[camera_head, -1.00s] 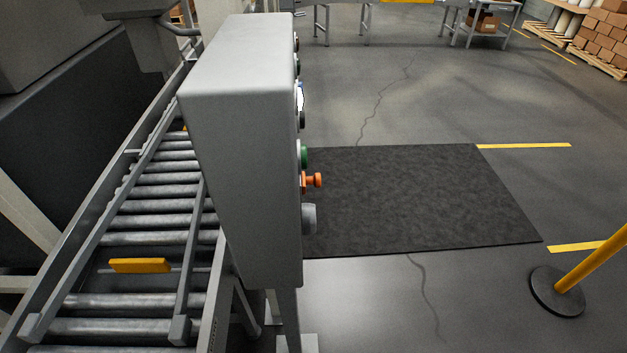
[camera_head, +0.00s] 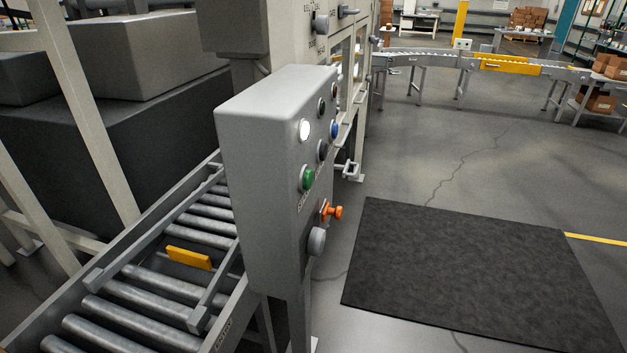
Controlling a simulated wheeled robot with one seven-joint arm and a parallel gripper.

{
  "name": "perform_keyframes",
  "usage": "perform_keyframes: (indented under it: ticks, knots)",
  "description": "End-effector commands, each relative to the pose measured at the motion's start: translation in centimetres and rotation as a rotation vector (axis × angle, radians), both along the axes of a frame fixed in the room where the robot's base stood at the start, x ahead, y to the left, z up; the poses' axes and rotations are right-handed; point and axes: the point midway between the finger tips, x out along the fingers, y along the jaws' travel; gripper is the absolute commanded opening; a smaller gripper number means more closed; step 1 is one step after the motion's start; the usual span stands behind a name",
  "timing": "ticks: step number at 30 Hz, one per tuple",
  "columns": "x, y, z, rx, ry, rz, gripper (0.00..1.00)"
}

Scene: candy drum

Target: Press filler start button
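A grey control box (camera_head: 262,165) stands on a post beside the roller conveyor, its button face turned to the right and seen at a slant. On that face are a green button (camera_head: 308,178) with a label below it too small to read, a lit white round button (camera_head: 304,130), a blue button (camera_head: 334,129), and dark round buttons (camera_head: 322,150). An orange knob (camera_head: 332,211) and a grey round knob (camera_head: 316,241) sit lower down. My gripper is not in view.
A roller conveyor (camera_head: 150,309) with a yellow block (camera_head: 188,258) runs at left. A tall machine (camera_head: 353,60) stands behind the box. A black mat (camera_head: 470,270) lies on open floor at right. Another conveyor (camera_head: 430,60) crosses the back.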

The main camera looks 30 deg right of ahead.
Motion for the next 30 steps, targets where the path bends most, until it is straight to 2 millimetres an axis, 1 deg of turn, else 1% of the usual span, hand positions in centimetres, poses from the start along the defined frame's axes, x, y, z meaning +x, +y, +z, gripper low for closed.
perform_keyframes:
  ticks: [9, 10, 13, 14, 30]
  knots:
    - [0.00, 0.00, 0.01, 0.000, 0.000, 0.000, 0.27]
    - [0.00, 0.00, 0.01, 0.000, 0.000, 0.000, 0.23]
    - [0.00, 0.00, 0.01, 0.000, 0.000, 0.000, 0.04]
    - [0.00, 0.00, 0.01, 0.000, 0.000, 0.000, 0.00]
    - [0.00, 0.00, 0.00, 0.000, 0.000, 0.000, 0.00]
